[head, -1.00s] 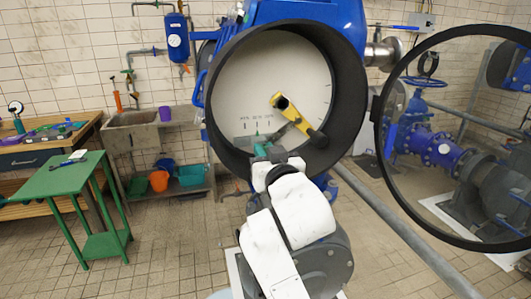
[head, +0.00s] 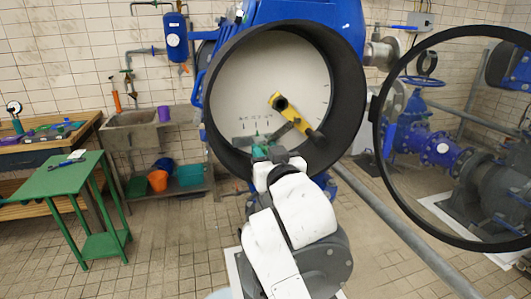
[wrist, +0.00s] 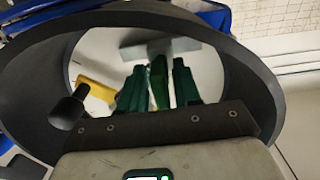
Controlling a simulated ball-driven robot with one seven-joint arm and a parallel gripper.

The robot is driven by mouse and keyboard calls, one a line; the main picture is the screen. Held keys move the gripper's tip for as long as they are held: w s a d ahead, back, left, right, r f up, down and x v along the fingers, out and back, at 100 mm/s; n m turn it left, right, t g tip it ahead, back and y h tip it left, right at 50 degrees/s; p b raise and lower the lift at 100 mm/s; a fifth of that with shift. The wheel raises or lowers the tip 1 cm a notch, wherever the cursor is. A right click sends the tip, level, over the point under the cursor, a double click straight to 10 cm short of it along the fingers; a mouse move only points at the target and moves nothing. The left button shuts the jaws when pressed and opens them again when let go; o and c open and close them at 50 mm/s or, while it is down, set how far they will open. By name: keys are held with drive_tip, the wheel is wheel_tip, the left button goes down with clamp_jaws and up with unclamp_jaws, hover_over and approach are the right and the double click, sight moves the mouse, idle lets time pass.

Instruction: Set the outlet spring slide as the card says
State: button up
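The slide's grey bar (head: 250,140) sits low inside the round black-rimmed housing (head: 222,150), below a row of tick marks with labels too small to read. In the wrist view a grey T-shaped plate (wrist: 160,48) shows behind a dark green upright tab (wrist: 158,82), which looks like the slide's knob. My gripper (head: 262,149) reaches into the housing. Its two green fingers stand on either side of the tab in the wrist view (wrist: 159,88), with narrow light gaps, so it looks open around it. The tab's lower end is hidden. No legible card shows.
A yellow lever (head: 296,116) with a black end is close to the right of my gripper inside the housing. The large open round cover (head: 378,120) stands at right. A green table (head: 62,178) and a sink (head: 140,119) are at left.

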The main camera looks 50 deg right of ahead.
drive_tip(key=shift+o, duration=0.3)
drive_tip(key=shift+a, duration=0.1)
drive_tip(key=shift+s+a, duration=0.2)
drive_tip(key=shift+s, duration=0.1)
drive_tip(key=p+v, duration=0.1)
drive_tip(key=v, duration=0.9)
drive_tip(key=shift+p, duration=0.3)
drive_tip(key=shift+f, duration=0.1)
